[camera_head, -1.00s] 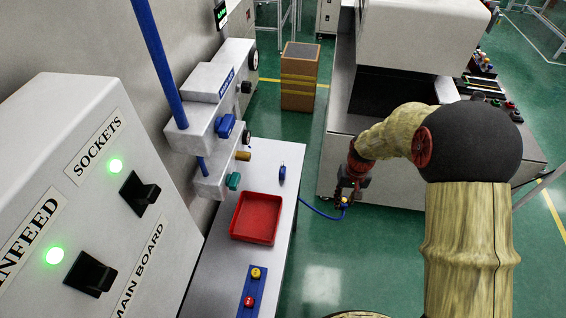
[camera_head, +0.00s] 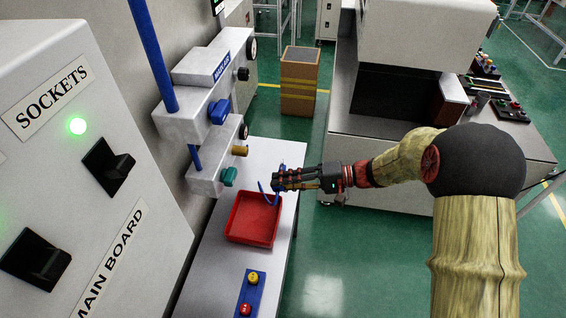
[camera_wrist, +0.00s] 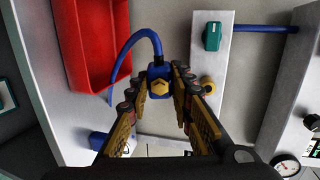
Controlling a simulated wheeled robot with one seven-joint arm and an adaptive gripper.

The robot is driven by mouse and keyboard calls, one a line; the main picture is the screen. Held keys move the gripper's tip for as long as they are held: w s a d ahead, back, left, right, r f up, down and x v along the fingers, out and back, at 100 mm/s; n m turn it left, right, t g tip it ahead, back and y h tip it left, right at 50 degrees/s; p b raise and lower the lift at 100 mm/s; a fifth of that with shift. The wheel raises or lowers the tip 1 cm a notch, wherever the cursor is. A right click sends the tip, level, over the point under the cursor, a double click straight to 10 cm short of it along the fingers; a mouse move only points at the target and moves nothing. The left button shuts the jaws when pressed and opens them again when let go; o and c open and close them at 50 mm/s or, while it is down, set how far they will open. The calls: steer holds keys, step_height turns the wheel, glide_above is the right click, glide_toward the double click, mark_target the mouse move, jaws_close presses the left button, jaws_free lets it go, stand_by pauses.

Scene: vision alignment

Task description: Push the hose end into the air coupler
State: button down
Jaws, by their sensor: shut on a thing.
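My gripper (camera_head: 277,181) reaches left over the bench and points at the wall-side unit. In the wrist view my gripper (camera_wrist: 161,92) is shut on the hose end (camera_wrist: 160,84), a blue sleeve with a brass hex fitting between the fingertips. The blue hose (camera_wrist: 123,58) arches away from it to the left. The brass air coupler (camera_head: 240,151) sticks out of the grey block on the unit; in the wrist view the coupler (camera_wrist: 208,84) lies just right of the fingers. The hose end is apart from the coupler. Fingers mostly hide the hose end in the head view.
A red tray (camera_head: 236,238) sits on the white bench (camera_head: 212,272) below the gripper. A green knob (camera_head: 228,176) is beside the coupler, and a blue knob (camera_head: 219,111) is above. A blue button box (camera_head: 249,293) lies in front. A grey machine stands at right.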

steer(key=w+r+m+t+y+b, duration=0.1)
steer(key=w+r+t+y, duration=0.1)
steer(key=w+r, duration=0.2)
step_height(320, 180, up, 3)
steer(key=shift+f+y, duration=0.1)
steer(key=shift+y, duration=0.2)
steer(key=shift+a, duration=0.25)
steer(key=shift+w+a, duration=0.25)
steer(key=shift+a, duration=1.15)
steer(key=shift+w+a, duration=0.2)
steer(key=shift+a, duration=1.15)
steer(key=shift+b, duration=0.55)
steer(key=shift+a, duration=0.5)
stand_by(0.5)
steer(key=c, duration=1.5)
jaws_free()
steer(key=s+d, duration=0.1)
steer(key=d, duration=1)
steer(key=shift+s+d, duration=0.3)
steer(key=shift+d, duration=0.1)
